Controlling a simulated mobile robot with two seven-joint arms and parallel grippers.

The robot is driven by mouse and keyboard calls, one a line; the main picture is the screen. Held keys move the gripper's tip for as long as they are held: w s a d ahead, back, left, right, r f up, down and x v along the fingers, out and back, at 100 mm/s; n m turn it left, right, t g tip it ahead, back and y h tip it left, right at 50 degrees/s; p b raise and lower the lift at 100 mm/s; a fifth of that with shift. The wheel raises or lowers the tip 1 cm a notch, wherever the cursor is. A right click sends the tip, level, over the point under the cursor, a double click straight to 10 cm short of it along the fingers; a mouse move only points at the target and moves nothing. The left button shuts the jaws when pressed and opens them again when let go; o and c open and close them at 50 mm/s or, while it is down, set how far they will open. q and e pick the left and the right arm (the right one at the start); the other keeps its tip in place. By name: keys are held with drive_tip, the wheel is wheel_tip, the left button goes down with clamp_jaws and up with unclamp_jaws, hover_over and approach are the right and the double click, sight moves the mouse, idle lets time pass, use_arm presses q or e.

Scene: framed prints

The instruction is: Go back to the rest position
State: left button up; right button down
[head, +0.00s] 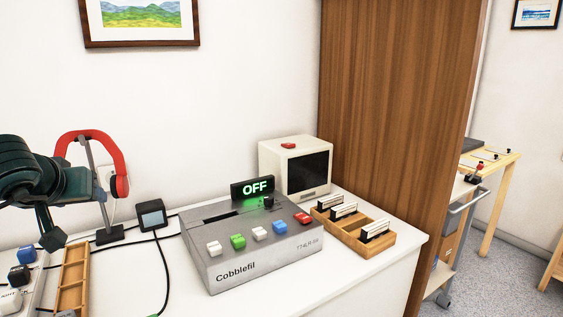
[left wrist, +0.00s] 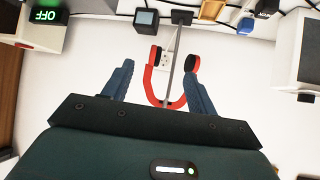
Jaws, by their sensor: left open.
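My left gripper (head: 72,212) comes in from the left of the head view, above the left part of the white table. In the left wrist view the two blue-grey fingers of the left gripper (left wrist: 158,75) are spread, with nothing held between them. Red headphones (head: 119,150) hang on a grey stand just behind the gripper. In the left wrist view the headphones (left wrist: 149,84) show beyond and between the fingers; I cannot tell how close they are. My right gripper is in neither view.
A grey Cobblefil box (head: 265,262) with coloured buttons and a lit OFF sign (head: 252,188) stands mid-table. Right of it are a wooden tray (head: 350,240) and a small monitor (head: 280,165). A small dark cube device (head: 152,214) and wooden rack (head: 73,280) stand left. A brown partition (head: 400,90) rises at right.

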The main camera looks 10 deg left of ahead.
use_arm(q)
drive_tip(key=s+d+f+n+g+h, duration=0.1)
drive_tip(key=d+f+g+h, duration=0.1)
drive_tip(key=d+f+h, duration=0.55)
drive_tip(key=s+d+f+n+g+h, duration=0.15)
drive_tip(key=d+f, duration=0.35)
drive_tip(key=d, duration=0.6)
drive_tip(key=s+d+r+n+t+h, duration=0.1)
drive_tip(key=s+d+n+h, duration=0.4)
drive_tip(key=d+n+h, duration=0.55)
drive_tip(key=s+d+r+n+t+h, duration=0.15)
drive_tip(key=s+d+n+h, duration=0.5)
drive_tip(key=n, duration=0.75)
drive_tip(key=s+a+f+m+y+p, duration=0.1)
drive_tip(key=f+m+y+p, duration=0.3)
drive_tip(key=m, duration=0.7)
drive_tip(key=s+a+f+m+t+y+p, duration=0.1)
drive_tip(key=a+f+m+y+p, duration=0.2)
drive_tip(key=m, duration=0.9)
drive_tip(key=s+a+f+m+t+y+p, duration=0.1)
drive_tip(key=a+f+m+y+p, duration=0.1)
drive_tip(key=f+m+y+p, duration=0.5)
drive_tip(key=shift+a+f+m+y+p, duration=0.3)
drive_tip(key=shift+m+y+p, duration=1.15)
drive_tip(key=shift+m+y, duration=0.85)
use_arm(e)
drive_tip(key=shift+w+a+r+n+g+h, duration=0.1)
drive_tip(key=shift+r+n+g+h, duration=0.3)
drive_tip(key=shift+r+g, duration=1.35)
